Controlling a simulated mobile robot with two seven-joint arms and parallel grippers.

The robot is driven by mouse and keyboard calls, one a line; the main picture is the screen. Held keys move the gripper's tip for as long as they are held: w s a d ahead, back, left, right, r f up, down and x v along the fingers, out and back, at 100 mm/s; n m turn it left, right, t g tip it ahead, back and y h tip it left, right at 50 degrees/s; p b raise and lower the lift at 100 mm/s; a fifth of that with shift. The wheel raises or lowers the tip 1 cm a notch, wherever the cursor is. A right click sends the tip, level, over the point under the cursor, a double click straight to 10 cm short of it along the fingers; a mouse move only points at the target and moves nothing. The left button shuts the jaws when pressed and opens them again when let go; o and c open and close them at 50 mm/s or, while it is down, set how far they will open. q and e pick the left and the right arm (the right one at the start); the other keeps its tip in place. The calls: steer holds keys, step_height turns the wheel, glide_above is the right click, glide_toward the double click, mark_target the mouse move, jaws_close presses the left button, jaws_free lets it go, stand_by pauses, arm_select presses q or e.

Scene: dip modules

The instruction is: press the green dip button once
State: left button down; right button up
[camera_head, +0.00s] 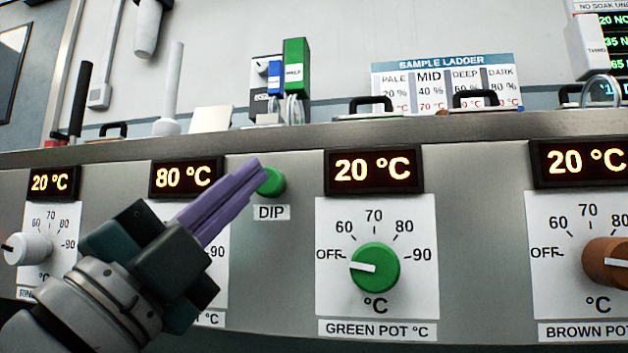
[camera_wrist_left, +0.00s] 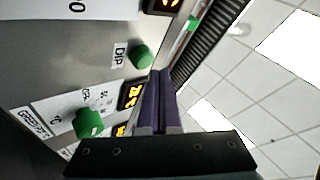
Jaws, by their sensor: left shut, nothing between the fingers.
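The green dip button (camera_head: 272,182) is a round knob on the steel front panel, above a DIP label (camera_head: 271,212). It also shows in the left wrist view (camera_wrist_left: 141,57). My left gripper (camera_head: 256,168) is shut and empty, its purple fingers pressed together and pointing up and right. In the head view the fingertips overlap the button's left edge. In the left wrist view the fingertips (camera_wrist_left: 160,74) lie close beside the button; I cannot tell whether they touch it. My right gripper is not in view.
Right of the button are a 20 °C display (camera_head: 373,171) and the green pot dial (camera_head: 375,269), pointing near OFF. An 80 °C display (camera_head: 187,178) is on the left, its dial hidden behind my gripper. A brown dial (camera_head: 607,262) is at far right. Lidded pots stand behind the panel.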

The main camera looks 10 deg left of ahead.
arm_select(q)
steer(key=shift+w, duration=0.1)
steer(key=shift+w, duration=0.35)
steer(key=shift+w, duration=0.6)
stand_by(1.0)
steer(key=shift+s, duration=0.1)
steer(key=shift+s+p, duration=0.35)
steer(key=shift+s, duration=0.55)
steer(key=shift+s+a+p, duration=0.1)
steer(key=shift+s+p, duration=0.75)
steer(key=shift+s, duration=1.65)
